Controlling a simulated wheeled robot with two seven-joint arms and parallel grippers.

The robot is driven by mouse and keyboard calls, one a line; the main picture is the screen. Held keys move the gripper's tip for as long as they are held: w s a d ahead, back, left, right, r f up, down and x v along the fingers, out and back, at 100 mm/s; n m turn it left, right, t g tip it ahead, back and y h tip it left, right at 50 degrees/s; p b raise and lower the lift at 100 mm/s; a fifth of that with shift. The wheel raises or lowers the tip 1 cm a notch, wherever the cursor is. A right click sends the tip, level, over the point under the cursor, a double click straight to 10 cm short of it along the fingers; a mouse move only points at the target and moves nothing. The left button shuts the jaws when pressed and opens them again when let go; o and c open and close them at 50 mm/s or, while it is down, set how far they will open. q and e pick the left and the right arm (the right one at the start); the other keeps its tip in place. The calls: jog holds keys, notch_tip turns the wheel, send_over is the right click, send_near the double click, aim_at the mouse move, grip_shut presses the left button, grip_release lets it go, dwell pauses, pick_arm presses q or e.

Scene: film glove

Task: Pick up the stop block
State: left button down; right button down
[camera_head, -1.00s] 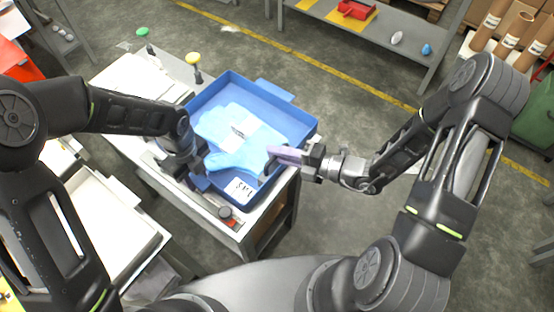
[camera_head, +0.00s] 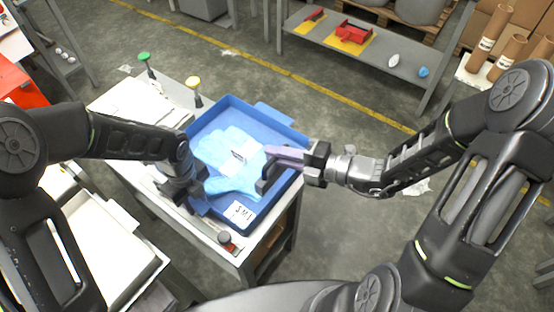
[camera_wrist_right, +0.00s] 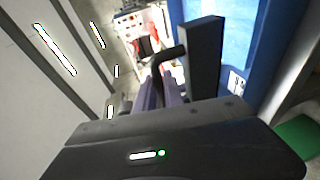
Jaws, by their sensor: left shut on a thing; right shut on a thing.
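A lilac block (camera_head: 287,153), which looks like the stop block, is in my right gripper (camera_head: 275,168). It is held above the right side of the blue tray (camera_head: 290,128), and lilac bars also show between the dark fingers in the right wrist view (camera_wrist_right: 170,95). My right gripper is shut on it. A pale blue glove (camera_head: 235,186) lies flat in the tray with a white label on it. My left gripper (camera_head: 195,203) is at the tray's near left wall, shut, apparently on that wall or its handle; its fingertips are partly hidden.
The tray sits on a grey cart (camera_head: 150,178).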

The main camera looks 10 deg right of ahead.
jog(key=shift+r, duration=0.1)
dwell(0.5)
pick_arm(q)
jog(key=c, duration=0.9)
grip_release()
notch_tip(320, 180, up, 12)
jog(key=shift+s, duration=0.1)
dwell(0.3)
